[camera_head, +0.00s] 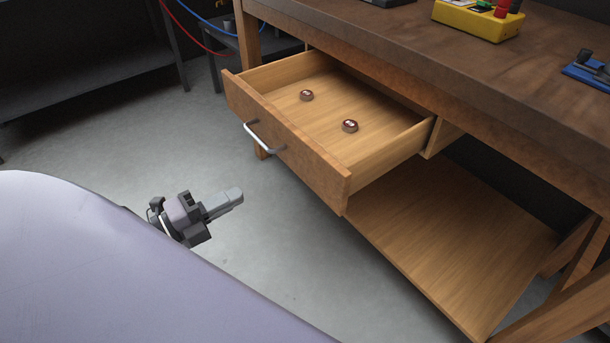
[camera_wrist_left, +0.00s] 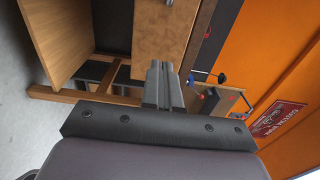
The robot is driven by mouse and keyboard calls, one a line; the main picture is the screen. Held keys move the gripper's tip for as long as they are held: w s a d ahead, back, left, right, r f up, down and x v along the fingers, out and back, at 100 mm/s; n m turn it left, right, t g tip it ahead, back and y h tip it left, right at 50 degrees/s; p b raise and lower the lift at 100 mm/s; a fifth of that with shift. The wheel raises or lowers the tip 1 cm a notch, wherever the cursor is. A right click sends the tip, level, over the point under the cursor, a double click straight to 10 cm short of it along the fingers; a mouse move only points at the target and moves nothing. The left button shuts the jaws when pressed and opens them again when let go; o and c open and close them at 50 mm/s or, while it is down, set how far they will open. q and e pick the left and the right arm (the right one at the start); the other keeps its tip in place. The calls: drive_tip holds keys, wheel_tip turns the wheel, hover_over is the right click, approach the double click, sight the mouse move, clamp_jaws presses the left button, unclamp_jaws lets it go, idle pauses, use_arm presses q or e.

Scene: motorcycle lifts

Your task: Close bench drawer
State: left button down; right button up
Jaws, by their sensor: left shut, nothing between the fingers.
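The bench drawer (camera_head: 283,136) is pulled well out of the wooden workbench (camera_head: 420,60). Its brown front has a silver bar handle (camera_head: 264,138). In the left wrist view the shut fingers (camera_wrist_left: 164,85) point toward the wooden bench parts. My right gripper is not in view.
A yellow box (camera_head: 478,18) with red and black knobs and a blue tool (camera_head: 588,68) sit on the bench top. A lower wooden shelf (camera_head: 450,235) is empty. Dark shelving (camera_head: 85,70) stands at the left. The grey floor before the drawer is clear.

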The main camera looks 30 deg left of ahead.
sight(301, 162)
use_arm(q)
drive_tip(key=x, duration=1.3)
drive_tip(key=shift+w, duration=0.35)
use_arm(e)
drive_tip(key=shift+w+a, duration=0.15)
use_arm(q)
drive_tip(key=shift+w, duration=0.1)
